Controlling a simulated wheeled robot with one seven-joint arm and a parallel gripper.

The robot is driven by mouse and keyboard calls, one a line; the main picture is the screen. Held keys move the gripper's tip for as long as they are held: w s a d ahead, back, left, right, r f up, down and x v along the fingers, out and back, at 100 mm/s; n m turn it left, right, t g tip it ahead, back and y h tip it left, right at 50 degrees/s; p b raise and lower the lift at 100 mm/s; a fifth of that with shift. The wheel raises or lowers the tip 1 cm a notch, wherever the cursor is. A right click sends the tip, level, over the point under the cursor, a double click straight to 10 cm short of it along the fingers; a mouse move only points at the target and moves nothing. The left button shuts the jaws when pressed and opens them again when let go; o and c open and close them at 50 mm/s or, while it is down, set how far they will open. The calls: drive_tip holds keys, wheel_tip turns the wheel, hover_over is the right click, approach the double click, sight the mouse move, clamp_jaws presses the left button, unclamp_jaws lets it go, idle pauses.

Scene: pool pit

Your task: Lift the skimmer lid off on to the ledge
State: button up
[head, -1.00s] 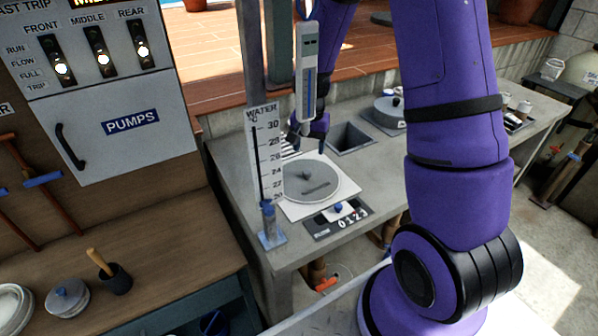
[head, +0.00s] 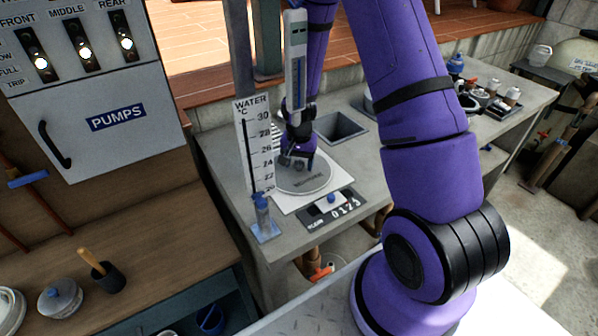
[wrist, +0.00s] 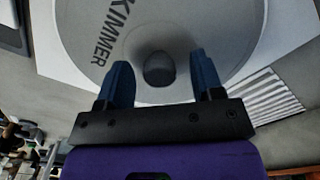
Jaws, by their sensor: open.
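The skimmer lid (head: 312,183) is a round grey disc lying flat in a pale square plate (head: 342,183) on the grey ledge. In the wrist view the lid (wrist: 215,25) carries the letters "KIMMER" and a dark round knob (wrist: 159,69). My gripper (head: 293,162) is low over the lid's far left part, and hides some of it in the head view. In the wrist view my gripper (wrist: 160,80) is open, with one blue finger on each side of the knob.
A water gauge (head: 255,150) stands left of the lid. A slatted grille (wrist: 262,97) is close to the gripper. Bare ledge (head: 365,160) shows right of the plate.

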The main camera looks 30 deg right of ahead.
sight(299, 162)
drive_tip(key=shift+f, duration=0.4)
drive_tip(key=c, duration=1.1)
drive_tip(key=shift+r, duration=0.1)
wheel_tip(299, 162, up, 10)
drive_tip(key=shift+f, duration=0.1)
